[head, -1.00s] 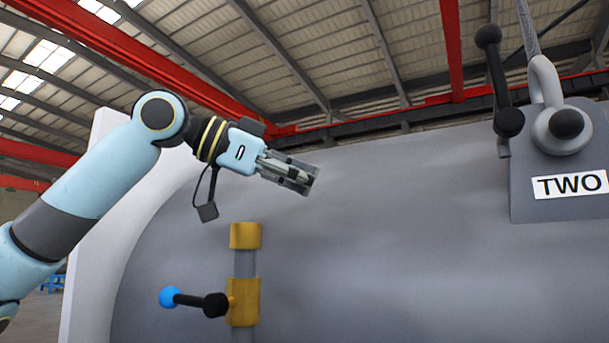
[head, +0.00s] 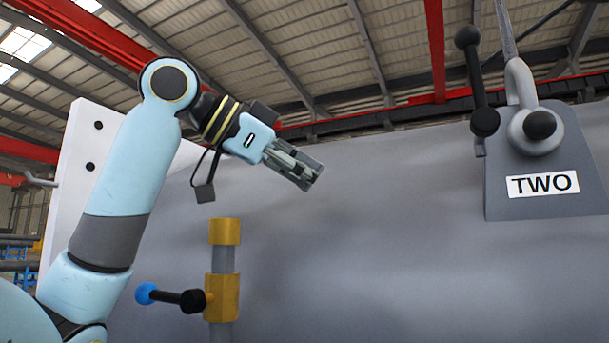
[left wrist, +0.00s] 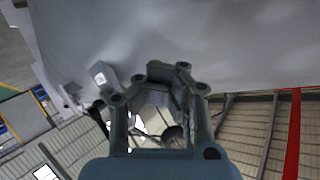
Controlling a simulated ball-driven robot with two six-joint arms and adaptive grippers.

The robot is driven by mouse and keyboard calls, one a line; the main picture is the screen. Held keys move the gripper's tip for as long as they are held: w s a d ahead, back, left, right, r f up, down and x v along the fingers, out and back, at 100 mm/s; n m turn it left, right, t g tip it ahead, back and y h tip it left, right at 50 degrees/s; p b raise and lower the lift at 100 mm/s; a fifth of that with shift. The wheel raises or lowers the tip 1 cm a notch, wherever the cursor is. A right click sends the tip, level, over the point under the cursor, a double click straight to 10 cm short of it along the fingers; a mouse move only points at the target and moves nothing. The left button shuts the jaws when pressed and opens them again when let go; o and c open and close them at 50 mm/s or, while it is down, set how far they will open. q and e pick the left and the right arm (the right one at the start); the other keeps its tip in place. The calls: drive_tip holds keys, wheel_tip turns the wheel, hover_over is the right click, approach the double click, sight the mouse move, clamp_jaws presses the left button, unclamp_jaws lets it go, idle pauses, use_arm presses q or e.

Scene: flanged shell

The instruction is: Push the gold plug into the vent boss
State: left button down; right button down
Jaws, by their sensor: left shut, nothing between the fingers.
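A gold cylinder (head: 224,231) sits at the top of a grey upright post in the head view, at the lower left of centre. A gold block (head: 222,297) is on the same post below it. I cannot tell which gold part is the plug, and no vent boss can be made out for sure. My left gripper (head: 312,178) is shut and empty, above and to the right of the gold cylinder, tilted down to the right, apart from it. In the left wrist view its fingers (left wrist: 168,75) face the grey shell; no gold part shows. My right gripper is not in view.
A dark lever with a blue knob (head: 147,293) sticks out left from the gold block. The grey shell (head: 400,240) fills the background. A plate marked TWO (head: 543,205) with a shackle (head: 522,95) and a black-knobbed lever (head: 477,85) stands at right. A white flange (head: 82,170) stands behind my left arm.

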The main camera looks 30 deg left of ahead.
use_arm(q)
drive_tip(key=shift+w+d+m+y, duration=0.15)
drive_tip(key=shift+w+d+y, duration=0.15)
drive_tip(key=shift+d, duration=0.35)
drive_tip(key=shift+w+d+m+y, duration=0.15)
drive_tip(key=shift+d+y, duration=0.15)
drive_tip(key=shift+d, duration=0.35)
idle(0.4)
drive_tip(key=c, duration=1.4)
unclamp_jaws()
drive_tip(key=shift+s+a+r, duration=0.1)
drive_tip(key=v, duration=1.2)
drive_tip(key=shift+r, duration=0.1)
